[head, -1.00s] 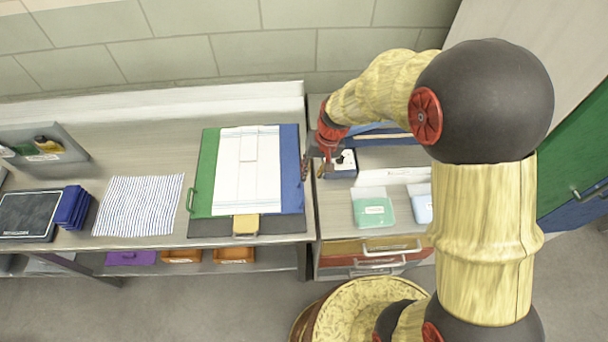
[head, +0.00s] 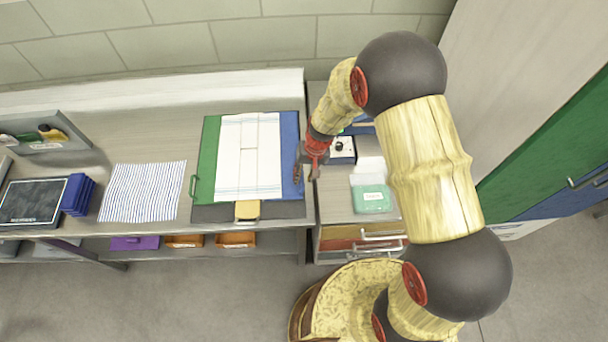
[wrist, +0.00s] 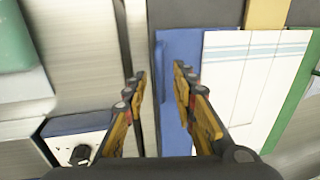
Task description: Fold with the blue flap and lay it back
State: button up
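The folding board has a green flap (head: 206,160) at left, a blue flap (head: 290,140) at right, a yellow tab (head: 247,209) in front and a dark base (head: 283,210). The blue flap lies flat and also shows in the wrist view (wrist: 176,55). A white cloth (head: 248,160) with thin blue stripes lies on the board, its sides folded to the middle. My gripper (head: 309,168) is at the blue flap's outer edge. In the wrist view its fingers (wrist: 160,82) are apart, either side of the flap's edge and its blue handle bar. Contact cannot be told.
A lower drawer unit stands at right with a white-and-blue box with a black knob (head: 342,148) and a green packet (head: 371,198). A striped cloth (head: 143,190), blue folded cloths (head: 78,194) and a dark slate (head: 32,202) lie to the left.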

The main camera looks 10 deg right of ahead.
jog(key=c, duration=0.3)
jog(key=c, duration=0.4)
grip_shut()
dwell(0.3)
